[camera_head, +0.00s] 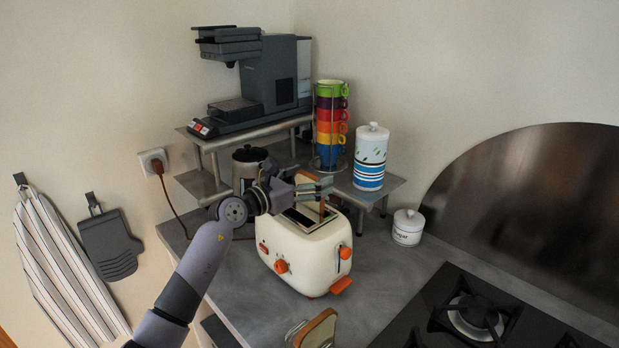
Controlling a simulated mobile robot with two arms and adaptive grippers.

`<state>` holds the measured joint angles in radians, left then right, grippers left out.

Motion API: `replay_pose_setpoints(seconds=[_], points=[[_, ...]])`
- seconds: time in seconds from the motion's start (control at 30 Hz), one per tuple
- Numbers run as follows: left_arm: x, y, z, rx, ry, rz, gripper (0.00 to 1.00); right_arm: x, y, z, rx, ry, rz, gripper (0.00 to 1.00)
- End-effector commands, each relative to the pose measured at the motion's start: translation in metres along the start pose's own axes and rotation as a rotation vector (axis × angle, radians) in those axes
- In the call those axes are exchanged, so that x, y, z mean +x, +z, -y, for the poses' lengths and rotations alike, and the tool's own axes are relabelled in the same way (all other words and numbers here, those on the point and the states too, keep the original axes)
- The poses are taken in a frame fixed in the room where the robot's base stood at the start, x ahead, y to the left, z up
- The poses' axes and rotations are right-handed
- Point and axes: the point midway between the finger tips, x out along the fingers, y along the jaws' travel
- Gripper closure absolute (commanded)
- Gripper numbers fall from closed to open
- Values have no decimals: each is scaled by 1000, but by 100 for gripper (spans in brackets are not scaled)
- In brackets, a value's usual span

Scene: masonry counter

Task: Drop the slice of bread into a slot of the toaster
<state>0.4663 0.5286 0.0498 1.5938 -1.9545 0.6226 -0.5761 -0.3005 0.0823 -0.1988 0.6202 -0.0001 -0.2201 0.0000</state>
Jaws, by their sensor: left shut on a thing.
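The cream toaster (309,262) with orange knobs and levers stands on the grey counter. My left gripper (326,187) is above its top and shut on a slice of bread (322,209). The slice is upright, mostly hidden by the fingers, with its lower edge at or just above the slots. I cannot tell whether it has entered a slot. Another slice of bread (318,329) is at the counter's front edge, cut off by the picture's bottom, with a thin metal piece beside it. My right gripper is not in view.
A metal shelf behind holds a coffee machine (272,82), stacked coloured cups (331,117) and a striped canister (370,158). A sugar jar (408,227) stands right of the toaster, and a black hob (470,317) is at the front right. Counter between toaster and hob is clear.

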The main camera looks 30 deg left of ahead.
Motion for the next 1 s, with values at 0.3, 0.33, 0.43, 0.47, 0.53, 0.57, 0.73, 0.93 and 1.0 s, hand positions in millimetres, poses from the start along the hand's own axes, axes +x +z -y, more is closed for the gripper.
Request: replay_pose_setpoints(seconds=[0.3, 0.33, 0.43, 0.47, 0.53, 0.57, 0.73, 0.93, 1.0], points=[[0, -11, 0, 0, 0, -1, 41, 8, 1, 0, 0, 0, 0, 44], [0, -12, 0, 0, 0, -1, 41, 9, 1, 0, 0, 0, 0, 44], [0, -15, 0, 0, 0, -1, 41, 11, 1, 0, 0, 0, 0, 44], [0, -15, 0, 0, 0, 0, 41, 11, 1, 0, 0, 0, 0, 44], [0, -16, 0, 0, 0, 0, 41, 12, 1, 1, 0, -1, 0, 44], [0, -16, 0, 0, 0, 0, 41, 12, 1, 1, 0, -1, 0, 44], [0, -15, 0, 0, 0, 0, 41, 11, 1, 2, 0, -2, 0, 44], [0, -15, 0, 0, 0, 0, 5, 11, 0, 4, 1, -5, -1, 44], [0, -15, 0, 0, 0, 0, 1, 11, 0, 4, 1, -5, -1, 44]])
